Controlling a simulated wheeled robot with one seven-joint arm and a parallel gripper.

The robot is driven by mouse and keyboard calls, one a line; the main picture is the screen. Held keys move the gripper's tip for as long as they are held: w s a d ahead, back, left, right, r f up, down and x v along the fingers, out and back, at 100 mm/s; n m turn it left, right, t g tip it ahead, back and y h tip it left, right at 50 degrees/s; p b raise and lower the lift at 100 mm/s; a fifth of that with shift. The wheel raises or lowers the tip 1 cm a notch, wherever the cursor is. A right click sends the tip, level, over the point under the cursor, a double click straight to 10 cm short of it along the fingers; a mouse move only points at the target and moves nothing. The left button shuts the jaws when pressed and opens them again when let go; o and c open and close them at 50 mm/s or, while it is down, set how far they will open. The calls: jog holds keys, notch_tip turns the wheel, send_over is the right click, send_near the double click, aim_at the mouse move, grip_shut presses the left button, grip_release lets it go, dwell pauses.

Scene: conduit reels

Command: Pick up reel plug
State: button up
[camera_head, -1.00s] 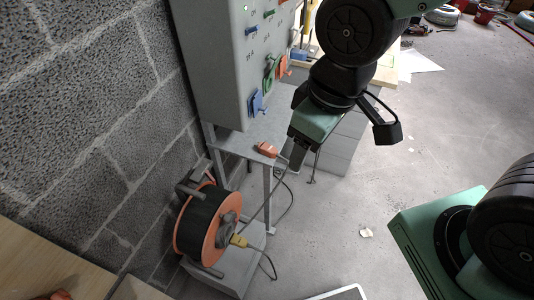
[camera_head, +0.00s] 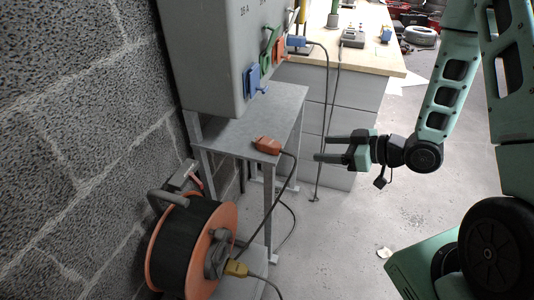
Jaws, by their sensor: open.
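An orange-red plug (camera_head: 267,145) lies on the front edge of a small grey metal table (camera_head: 232,133). Its dark cable runs off the edge and down toward the cable reel (camera_head: 182,245), which has orange flanges and a black drum. My gripper (camera_head: 324,149) is open and empty, to the right of the table. Its two fingers point left toward the orange-red plug, with a clear gap between them and it.
A workbench (camera_head: 350,58) with drawers stands behind my gripper. A block wall (camera_head: 70,130) closes the left. Another cable hangs beside the gripper.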

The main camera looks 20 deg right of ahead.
aim_at(278, 146)
jog(key=b+x, duration=1.2)
jog(key=x, duration=0.5)
jog(key=shift+w, duration=0.15)
jog(key=shift+c, duration=0.3)
jog(key=c, duration=1)
